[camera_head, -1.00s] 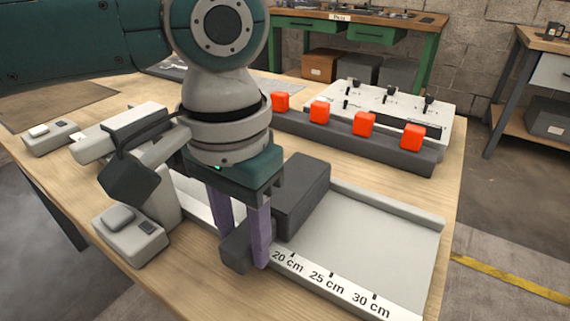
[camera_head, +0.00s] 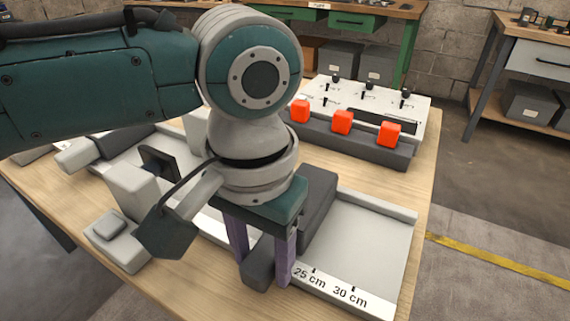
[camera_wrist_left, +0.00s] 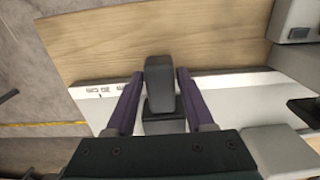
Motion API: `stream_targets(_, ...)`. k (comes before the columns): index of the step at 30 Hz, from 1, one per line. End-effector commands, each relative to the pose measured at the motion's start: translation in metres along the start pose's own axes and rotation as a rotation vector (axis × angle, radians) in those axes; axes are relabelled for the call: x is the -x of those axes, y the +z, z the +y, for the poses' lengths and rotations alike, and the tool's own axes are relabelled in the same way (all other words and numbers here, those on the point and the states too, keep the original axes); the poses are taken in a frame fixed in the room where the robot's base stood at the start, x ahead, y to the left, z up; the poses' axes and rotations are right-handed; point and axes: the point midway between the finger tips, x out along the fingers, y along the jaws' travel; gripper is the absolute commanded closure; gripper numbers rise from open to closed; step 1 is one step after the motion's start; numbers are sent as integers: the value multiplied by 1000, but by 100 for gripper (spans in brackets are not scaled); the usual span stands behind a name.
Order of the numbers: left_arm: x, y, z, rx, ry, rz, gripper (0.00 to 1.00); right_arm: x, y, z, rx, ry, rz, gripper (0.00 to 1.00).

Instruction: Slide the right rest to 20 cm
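The right rest (camera_head: 318,205) is a dark grey block on a pale tray (camera_head: 365,240) with a white scale strip (camera_head: 338,292) along its front. Its dark handle (camera_head: 258,268) sticks out over the strip, just left of the 25 cm mark. The 20 cm label is hidden behind my gripper. My left gripper (camera_head: 262,258) has its purple fingers on both sides of the handle. My right gripper is not in view.
A grey box-shaped fixture (camera_head: 125,250) stands at the table's front left. The tray right of the rest is clear.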

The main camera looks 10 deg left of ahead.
Motion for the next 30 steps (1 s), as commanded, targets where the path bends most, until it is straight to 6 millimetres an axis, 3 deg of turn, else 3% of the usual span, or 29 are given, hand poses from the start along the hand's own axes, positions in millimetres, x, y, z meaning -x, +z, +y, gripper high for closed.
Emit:
stream_targets(5, 0, 0, 0, 1, -1, 0, 28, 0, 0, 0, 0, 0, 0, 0)
stream_targets(14, 5, 0, 0, 0, -1, 1, 28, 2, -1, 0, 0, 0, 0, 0)
stream_targets(24, 69, -1, 0, -1, 0, 3, 28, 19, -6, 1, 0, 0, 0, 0)
stream_targets(30, 95, 0, 0, 0, 0, 1, 28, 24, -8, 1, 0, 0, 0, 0)
